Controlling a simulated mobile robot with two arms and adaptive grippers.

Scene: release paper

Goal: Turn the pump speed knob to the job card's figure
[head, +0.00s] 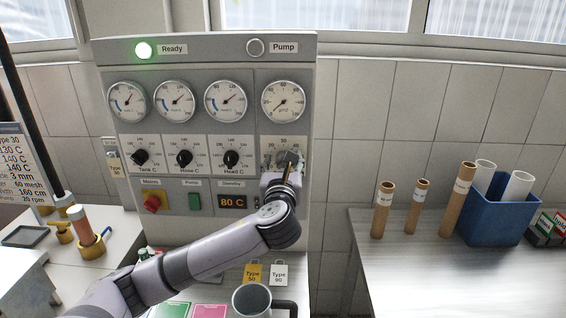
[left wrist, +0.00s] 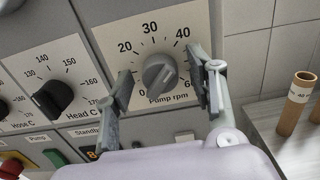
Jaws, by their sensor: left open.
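The grey pump speed knob (left wrist: 160,74) sits on a white dial plate marked Pump rpm, with 20, 30 and 40 legible. Its grip ridge slants from lower left to upper right; I cannot tell which end points. My left gripper (left wrist: 164,94) is open, with one finger on each side of the knob and gaps showing. In the head view my left gripper (head: 289,170) is at the panel's lower right, partly covering the knob (head: 288,157). The job card (head: 20,165) at the far left reads Type 30, with 20 rpm on its bottom line. My right gripper is not in view.
Three black heater knobs, including the Head C knob (head: 231,159), stand left of the pump knob. Below are a red mains switch (head: 153,203), a green pump button (head: 195,201) and an 80 C display (head: 232,203). The Ready lamp (head: 144,50) glows green; the Pump lamp (head: 255,47) is unlit.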

